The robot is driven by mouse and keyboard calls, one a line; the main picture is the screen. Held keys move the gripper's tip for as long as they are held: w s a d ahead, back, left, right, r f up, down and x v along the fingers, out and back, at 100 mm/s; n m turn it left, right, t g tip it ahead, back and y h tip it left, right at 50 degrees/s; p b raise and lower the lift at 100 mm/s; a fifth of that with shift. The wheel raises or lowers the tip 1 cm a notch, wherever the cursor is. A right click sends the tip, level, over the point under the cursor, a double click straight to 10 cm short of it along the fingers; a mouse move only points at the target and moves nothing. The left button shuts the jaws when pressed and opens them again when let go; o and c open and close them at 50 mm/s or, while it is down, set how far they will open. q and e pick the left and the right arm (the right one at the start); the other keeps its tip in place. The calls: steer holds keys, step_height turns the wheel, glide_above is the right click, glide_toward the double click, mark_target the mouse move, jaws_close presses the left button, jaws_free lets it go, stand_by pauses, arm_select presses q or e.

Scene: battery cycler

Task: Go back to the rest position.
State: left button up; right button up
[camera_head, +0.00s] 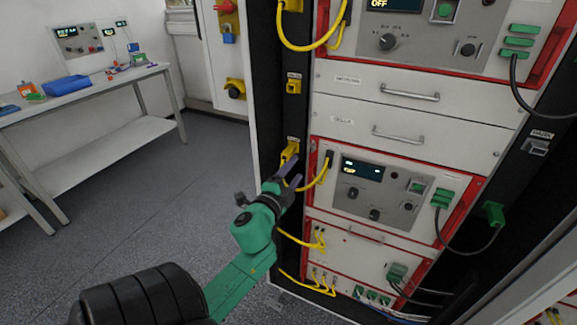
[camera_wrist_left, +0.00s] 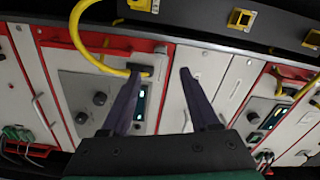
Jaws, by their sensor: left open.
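My left gripper (camera_head: 292,172) is open in front of the left side of the rack, beside a yellow connector (camera_head: 290,150) on the black post. In the left wrist view the two dark fingers (camera_wrist_left: 159,72) are spread, with nothing held between them. The red-framed cycler unit (camera_head: 378,197) with a lit display is to the gripper's right. My right gripper is in neither view.
Yellow cables (camera_head: 318,240) loop out below the gripper. Drawers with handles (camera_head: 398,136) sit above the cycler. Black cables with green plugs (camera_head: 494,212) hang on the right. A white bench (camera_head: 90,95) with a blue tray (camera_head: 66,85) stands at left. The grey floor (camera_head: 150,210) between is clear.

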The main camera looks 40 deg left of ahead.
arm_select(q)
steer(key=v, duration=0.3)
steer(key=shift+s+d, duration=0.15)
steer(key=shift+s, duration=0.25)
steer(key=s+d+f+n+g+h, duration=0.15)
steer(key=f+g, duration=0.25)
steer(key=f, duration=1.3)
steer(key=s+d+f+n+g+h, duration=0.1)
steer(key=s+f+n+g+h, duration=0.15)
steer(key=f, duration=1.45)
steer(key=s+d+f+n+g+h, duration=0.1)
steer(key=s+d+f+n+g, duration=0.4)
steer(key=s+f, duration=1.05)
steer(key=s+d+f+g, duration=0.4)
steer(key=s+f, duration=0.4)
steer(key=s, duration=0.4)
steer(key=shift+s+d+h, duration=0.2)
steer(key=shift+d+h, duration=0.2)
steer(key=shift+d, duration=0.3)
steer(key=shift+g, duration=0.25)
